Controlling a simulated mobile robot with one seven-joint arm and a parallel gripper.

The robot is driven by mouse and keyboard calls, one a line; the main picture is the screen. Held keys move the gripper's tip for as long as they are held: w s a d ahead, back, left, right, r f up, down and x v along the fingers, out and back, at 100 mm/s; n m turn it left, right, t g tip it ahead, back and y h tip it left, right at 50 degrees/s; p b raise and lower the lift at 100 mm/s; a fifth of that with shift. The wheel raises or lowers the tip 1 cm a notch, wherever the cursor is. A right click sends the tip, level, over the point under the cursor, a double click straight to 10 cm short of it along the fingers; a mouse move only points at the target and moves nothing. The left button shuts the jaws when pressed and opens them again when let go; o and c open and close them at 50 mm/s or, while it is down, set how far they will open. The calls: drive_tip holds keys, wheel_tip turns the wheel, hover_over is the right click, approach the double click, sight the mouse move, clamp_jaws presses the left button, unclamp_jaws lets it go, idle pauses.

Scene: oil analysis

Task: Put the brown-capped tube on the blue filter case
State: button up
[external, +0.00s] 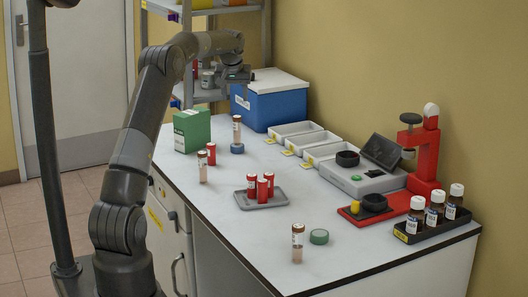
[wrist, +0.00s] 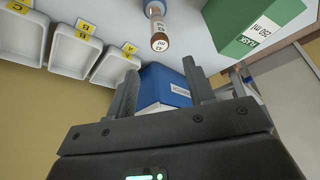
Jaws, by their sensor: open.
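A brown-capped tube (external: 237,131) stands upright on the round blue filter case (external: 237,149) at the back of the bench. In the wrist view its cap (wrist: 160,42) points towards me, and a bit of the blue case (wrist: 153,8) shows at its base. Two other brown-capped tubes stand on the bench, one (external: 203,168) near the left edge and one (external: 297,243) at the front. My gripper (external: 238,76) is above and behind the tube on the case. Its fingers (wrist: 158,72) are open and empty, apart from the tube.
A green box (external: 192,130) stands left of the case and a blue white-lidded box (external: 270,105) behind it. White trays (external: 297,130) line the wall. Red tubes stand on a grey tray (external: 278,198). A green round case (external: 319,237) lies at the front.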

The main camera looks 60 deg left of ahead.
drive_tip(key=shift+d+r, duration=0.1)
drive_tip(key=shift+r, duration=0.05)
drive_tip(key=s+d+r+m, duration=0.2)
drive_tip(key=d+r, duration=0.2)
drive_tip(key=d, duration=0.7)
drive_tip(key=s+d+r+m+t+h, duration=0.15)
drive_tip(key=d+r, duration=0.25)
drive_tip(key=d, duration=0.6)
drive_tip(key=s+d+r+m+y, duration=0.15)
drive_tip(key=d+r, duration=0.25)
drive_tip(key=d, duration=0.7)
drive_tip(key=s+d+f+m+t+h, duration=0.1)
drive_tip(key=s+d+f+m+h, duration=0.15)
drive_tip(key=s+d, duration=1.15)
drive_tip(key=s+d+f+m+h, duration=0.1)
drive_tip(key=s+d+f+m, duration=0.2)
drive_tip(key=s, duration=0.9)
drive_tip(key=d+f, duration=0.3)
drive_tip(key=d, duration=0.1)
drive_tip(key=shift+s+d+f+m, duration=0.2)
drive_tip(key=shift+s+d+m, duration=0.05)
drive_tip(key=shift+s+m, duration=0.15)
drive_tip(key=shift+t, duration=0.25)
